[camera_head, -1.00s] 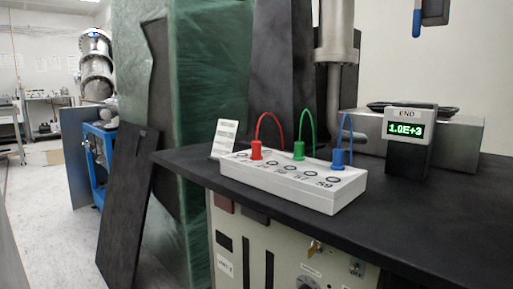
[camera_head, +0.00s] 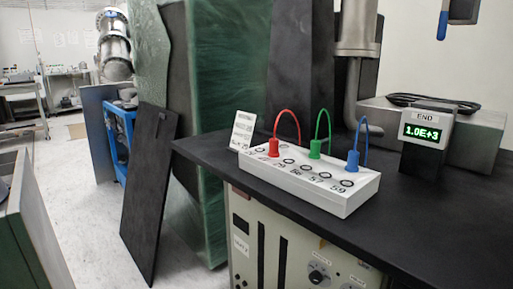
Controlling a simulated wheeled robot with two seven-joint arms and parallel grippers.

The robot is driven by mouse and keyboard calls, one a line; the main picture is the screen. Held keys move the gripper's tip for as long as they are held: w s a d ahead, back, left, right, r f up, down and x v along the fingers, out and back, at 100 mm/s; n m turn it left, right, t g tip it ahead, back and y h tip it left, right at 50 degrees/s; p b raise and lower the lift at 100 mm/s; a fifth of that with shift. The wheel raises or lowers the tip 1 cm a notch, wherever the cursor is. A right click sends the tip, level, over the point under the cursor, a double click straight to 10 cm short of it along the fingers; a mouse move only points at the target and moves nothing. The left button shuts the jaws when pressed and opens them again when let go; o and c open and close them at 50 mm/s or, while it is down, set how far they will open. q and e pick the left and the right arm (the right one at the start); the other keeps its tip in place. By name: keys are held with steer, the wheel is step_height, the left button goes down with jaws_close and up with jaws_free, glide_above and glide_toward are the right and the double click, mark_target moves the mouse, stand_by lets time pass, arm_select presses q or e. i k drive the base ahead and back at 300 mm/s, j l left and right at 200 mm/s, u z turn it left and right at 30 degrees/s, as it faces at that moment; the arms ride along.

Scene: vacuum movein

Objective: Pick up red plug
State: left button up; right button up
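The red plug (camera_head: 274,148) stands upright in the white socket box (camera_head: 318,192), at its left end. A red cable (camera_head: 289,112) arches up from the plug and down behind the box. A green plug (camera_head: 315,149) and a blue plug (camera_head: 352,160) stand in the same box to its right, each with its own cable. Several labelled round sockets along the front of the box top look empty. Neither of my grippers shows in the head view.
The box stands on a black tabletop (camera_head: 410,215) above a cream equipment cabinet. A display (camera_head: 425,130) reads 1.0E+3. A small card (camera_head: 243,130) stands behind the box. A dark panel (camera_head: 148,190) leans left of the table. Pale floor lies further left.

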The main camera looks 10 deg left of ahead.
mark_target(274, 152)
steer(key=u, duration=0.55)
steer(key=k+l+u, duration=0.1)
steer(key=u, duration=1.05)
steer(key=k+u, duration=0.1)
steer(key=u, duration=1)
steer(key=k+u, duration=0.1)
steer(key=u, duration=0.45)
steer(key=j+u, duration=0.1)
steer(key=u, duration=0.45)
steer(key=j+u, duration=0.1)
steer(key=u, duration=0.5)
steer(key=j, duration=0.35)
steer(key=j+z, duration=0.15)
steer(key=z, duration=0.3)
steer(key=j+z, duration=0.2)
steer(key=z, duration=0.25)
steer(key=j+z, duration=0.1)
steer(key=z, duration=0.4)
steer(key=k+j+z, duration=0.1)
steer(key=z, duration=0.85)
steer(key=k+z, duration=0.15)
steer(key=z, duration=0.35)
steer(key=j+z, duration=0.1)
steer(key=z, duration=0.35)
steer(key=k+l, duration=0.05)
